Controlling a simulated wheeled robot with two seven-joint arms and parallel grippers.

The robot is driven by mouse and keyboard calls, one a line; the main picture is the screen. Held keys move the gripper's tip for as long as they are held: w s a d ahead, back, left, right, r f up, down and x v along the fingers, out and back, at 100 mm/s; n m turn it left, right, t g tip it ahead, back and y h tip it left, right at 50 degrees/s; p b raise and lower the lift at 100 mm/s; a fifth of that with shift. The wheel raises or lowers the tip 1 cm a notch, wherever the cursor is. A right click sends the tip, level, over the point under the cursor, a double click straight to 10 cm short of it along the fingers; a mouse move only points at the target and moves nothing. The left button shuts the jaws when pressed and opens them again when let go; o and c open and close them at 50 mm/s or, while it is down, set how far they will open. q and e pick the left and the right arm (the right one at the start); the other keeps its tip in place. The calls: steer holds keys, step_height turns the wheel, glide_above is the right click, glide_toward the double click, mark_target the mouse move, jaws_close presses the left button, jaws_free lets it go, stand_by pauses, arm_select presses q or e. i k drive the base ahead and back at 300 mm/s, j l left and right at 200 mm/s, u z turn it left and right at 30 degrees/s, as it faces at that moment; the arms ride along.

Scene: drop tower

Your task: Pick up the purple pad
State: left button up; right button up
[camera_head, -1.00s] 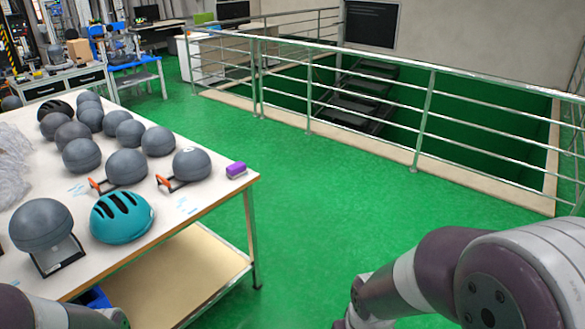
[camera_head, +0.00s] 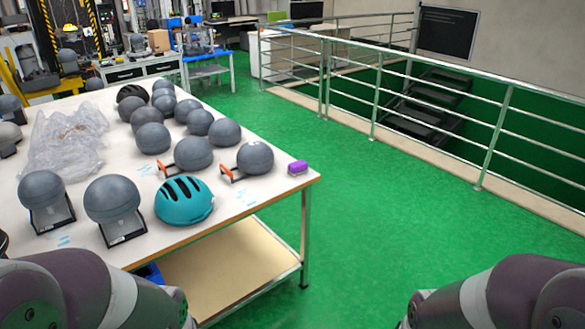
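The purple pad (camera_head: 298,167) is a small block lying near the right corner of the white table (camera_head: 234,207), beside a grey headform. Nothing touches it. My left arm shows at the lower left and my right arm at the lower right, both below and in front of the table. Neither gripper's fingers show in the picture.
A teal helmet (camera_head: 184,201), several grey headforms (camera_head: 112,198) and a crumpled clear plastic bag (camera_head: 62,143) are on the table. A lower shelf (camera_head: 235,262) is underneath. Green floor (camera_head: 380,225) is open to the right, up to a metal railing (camera_head: 493,135) around a stairwell.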

mark_target(296, 168)
steer(key=i+l+u, duration=0.15)
steer(key=i+u, duration=0.15)
steer(key=u, duration=0.2)
steer(key=i+l+u, duration=0.25)
steer(key=u, duration=0.25)
steer(key=i+l, duration=0.25)
steer(key=i+l+u, duration=0.1)
steer(key=l, duration=0.35)
steer(key=i+l, duration=0.35)
steer(key=i+l+u, duration=0.1)
steer(key=l, duration=0.25)
steer(key=i+l, duration=0.35)
steer(key=i+l+u, duration=0.1)
steer(key=l, duration=0.3)
steer(key=i+l, duration=0.3)
steer(key=l+u, duration=0.05)
steer(key=l, duration=0.05)
